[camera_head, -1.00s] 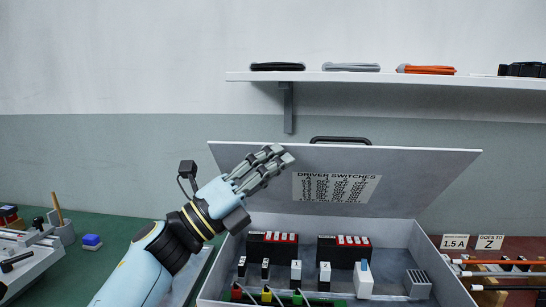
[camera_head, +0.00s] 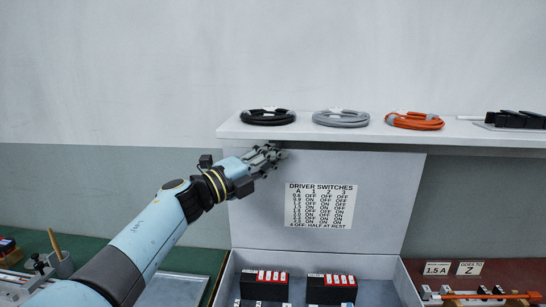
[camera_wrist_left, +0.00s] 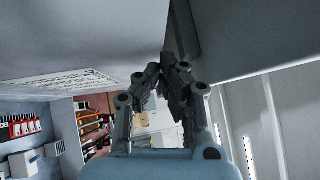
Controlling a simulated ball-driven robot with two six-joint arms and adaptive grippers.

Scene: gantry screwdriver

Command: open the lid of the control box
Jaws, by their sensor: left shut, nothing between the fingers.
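The control box (camera_head: 382,293) is a grey metal box at the bottom middle of the head view. Its lid (camera_head: 385,205) stands up nearly vertical at the back, with a printed driver switches label on its inner face. My left gripper (camera_head: 277,155) is shut and empty at the lid's upper left, just under the shelf. In the left wrist view the left gripper (camera_wrist_left: 172,75) is close to the lid (camera_wrist_left: 90,40); whether it touches is unclear. My right gripper is in neither view.
A white wall shelf (camera_head: 350,135) runs above the gripper and lid, carrying black, grey and orange cable coils (camera_head: 415,121). Black switch blocks (camera_head: 331,288) sit inside the box. A red-brown surface with rods (camera_head: 480,295) lies to the right.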

